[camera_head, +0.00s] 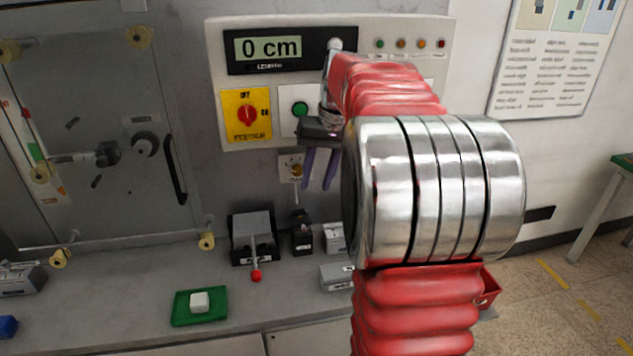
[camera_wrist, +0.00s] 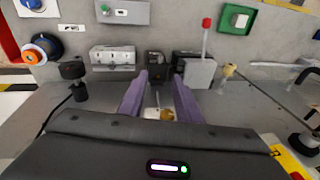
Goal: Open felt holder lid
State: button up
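My gripper (camera_head: 320,183) hangs in front of the wall panel, above the bench. Its two purple fingers are apart and empty in the wrist view (camera_wrist: 160,76). A small black holder (camera_head: 301,240) stands on the bench below the fingers; in the wrist view it shows between and beyond the fingertips (camera_wrist: 155,62). Left of it in the head view is a black box with a grey lid (camera_head: 252,224) and a red-knobbed lever (camera_head: 256,275). I cannot tell for certain which is the felt holder. The grey lid looks closed; the small holder's top is unclear.
Light grey boxes (camera_head: 333,238) (camera_head: 337,277) stand right of the black holder. A green tray (camera_head: 180,318) with a white block (camera_head: 199,301) lies front left. A brass knob (camera_head: 291,168) sticks out near the fingers. The panel (camera_head: 215,60) reads 0 cm.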

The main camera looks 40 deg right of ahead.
jog(key=shift+c, duration=0.5)
jog(key=shift+a, duration=0.1)
jog(key=shift+c, duration=0.7)
jog(key=shift+n+h, duration=0.3)
jog(key=shift+n, duration=0.3)
jog(key=s+a, duration=0.1)
jog(key=a, duration=0.1)
jog(key=s+a+r, duration=0.1)
jog(key=a, duration=0.2)
jog(key=s+a, duration=0.1)
jog(key=a, duration=0.2)
jog(key=shift+a+r, duration=0.1)
jog(key=shift+r, duration=0.05)
grip_shut()
jog(key=s+a+f+n+t, duration=0.1)
jog(key=s+a+f+n, duration=0.1)
jog(key=s+a, duration=0.6)
jog(key=s+a+f+n+t, duration=0.2)
jog(key=s+a+f, duration=0.3)
jog(key=s+a, duration=0.3)
jog(key=shift+s+a+f+n+h, duration=0.25)
jog(key=shift+s+a+n+h, duration=0.1)
jog(key=shift+a, duration=0.7)
